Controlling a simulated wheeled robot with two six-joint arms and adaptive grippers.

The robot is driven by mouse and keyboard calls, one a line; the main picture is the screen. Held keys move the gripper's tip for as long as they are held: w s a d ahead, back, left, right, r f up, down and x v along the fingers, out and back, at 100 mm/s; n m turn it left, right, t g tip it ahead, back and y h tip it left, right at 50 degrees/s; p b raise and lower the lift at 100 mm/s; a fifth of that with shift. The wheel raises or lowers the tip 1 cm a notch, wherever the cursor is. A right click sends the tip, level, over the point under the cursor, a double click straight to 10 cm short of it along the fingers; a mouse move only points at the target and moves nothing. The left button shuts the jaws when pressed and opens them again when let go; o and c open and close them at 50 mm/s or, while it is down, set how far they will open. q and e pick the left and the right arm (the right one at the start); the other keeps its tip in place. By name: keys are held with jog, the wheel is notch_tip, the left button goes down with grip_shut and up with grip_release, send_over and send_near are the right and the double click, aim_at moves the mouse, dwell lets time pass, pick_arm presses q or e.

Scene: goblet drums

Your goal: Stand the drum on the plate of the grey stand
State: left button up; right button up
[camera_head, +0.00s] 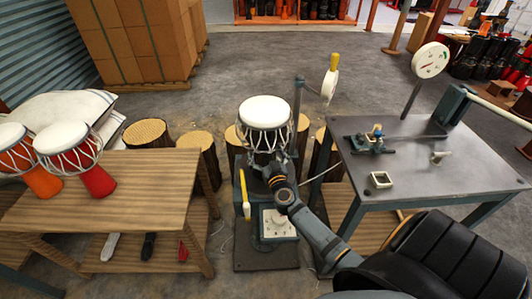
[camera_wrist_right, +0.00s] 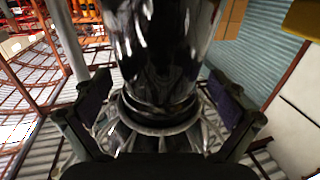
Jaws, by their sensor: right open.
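The drum (camera_head: 265,113) has a white head and a dark body with pale lacing. It stands upright, head up, over the grey stand (camera_head: 264,258) in the head view. The stand's plate is mostly hidden behind the drum and my arm, so its contact with the drum's foot cannot be seen. My right gripper (camera_head: 274,170) is at the drum's lower part. In the right wrist view my right gripper (camera_wrist_right: 160,100) is open, with one pad on each side of the drum's glossy black body (camera_wrist_right: 165,60) and gaps visible. My left gripper is out of view.
A wooden table (camera_head: 130,190) with two red and orange drums stands at the left. A grey workbench (camera_head: 430,165) with small tools stands at the right. A yellow-handled lever (camera_head: 245,195) and a post with a pale pad (camera_head: 329,85) are close to the drum. Log stools stand behind.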

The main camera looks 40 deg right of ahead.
jog(key=shift+r, duration=0.1)
jog(key=shift+s+a, duration=0.15)
jog(key=shift+s, duration=0.15)
jog(key=p+v, duration=0.1)
jog(key=v, duration=1)
jog(key=shift+s, duration=0.25)
